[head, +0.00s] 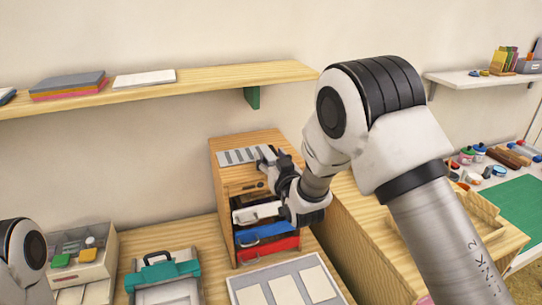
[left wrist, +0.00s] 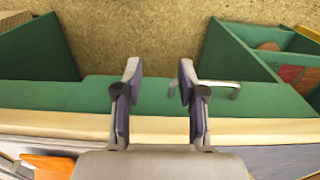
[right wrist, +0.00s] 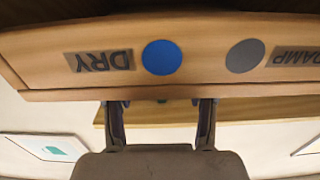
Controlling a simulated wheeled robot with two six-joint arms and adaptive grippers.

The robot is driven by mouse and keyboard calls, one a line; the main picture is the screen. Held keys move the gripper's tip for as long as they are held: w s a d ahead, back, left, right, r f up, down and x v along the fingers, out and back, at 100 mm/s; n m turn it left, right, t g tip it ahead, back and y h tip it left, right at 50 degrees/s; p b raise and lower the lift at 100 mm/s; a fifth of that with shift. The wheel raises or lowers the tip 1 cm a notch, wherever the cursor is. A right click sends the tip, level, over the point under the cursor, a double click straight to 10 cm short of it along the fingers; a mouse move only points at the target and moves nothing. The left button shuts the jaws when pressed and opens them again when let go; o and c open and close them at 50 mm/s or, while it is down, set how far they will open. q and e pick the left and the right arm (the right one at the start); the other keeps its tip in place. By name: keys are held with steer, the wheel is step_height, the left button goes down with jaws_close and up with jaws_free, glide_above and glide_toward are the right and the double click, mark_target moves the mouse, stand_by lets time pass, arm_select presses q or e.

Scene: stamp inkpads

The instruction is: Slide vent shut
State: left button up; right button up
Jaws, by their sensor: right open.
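The vent (head: 245,156), a grey slotted plate, lies on top of the wooden drawer cabinet (head: 222,190) in the head view. My right gripper (head: 268,155) is at the cabinet's upper front, by the right end of the vent, and partly hides it. In the right wrist view the right gripper (right wrist: 162,103) is open, its tips at the edge of a wooden panel (right wrist: 205,60) with upside-down DRY and DAMP labels, a blue dot and a grey dot. Contact cannot be told. My left gripper (left wrist: 160,68) is open and empty above a green edge, away from the vent.
The cabinet has white, blue and red drawers (head: 262,235). A teal-handled case (head: 163,270) and a tray with pale sheets (head: 285,285) stand in front. A wall shelf (head: 200,84) runs above the cabinet. A metal handle (left wrist: 232,87) is right of my left gripper.

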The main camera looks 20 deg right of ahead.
steer(key=shift+s+r, duration=0.1)
steer(key=shift+s, duration=0.1)
jaws_close()
steer(key=shift+w+d+b, duration=0.15)
steer(key=shift+d+b, duration=0.4)
steer(key=shift+d, duration=1.75)
steer(key=shift+a, duration=0.15)
steer(key=shift+c, duration=0.8)
jaws_free()
steer(key=shift+o, duration=0.8)
steer(key=shift+w+d, duration=0.15)
steer(key=shift+d, duration=0.1)
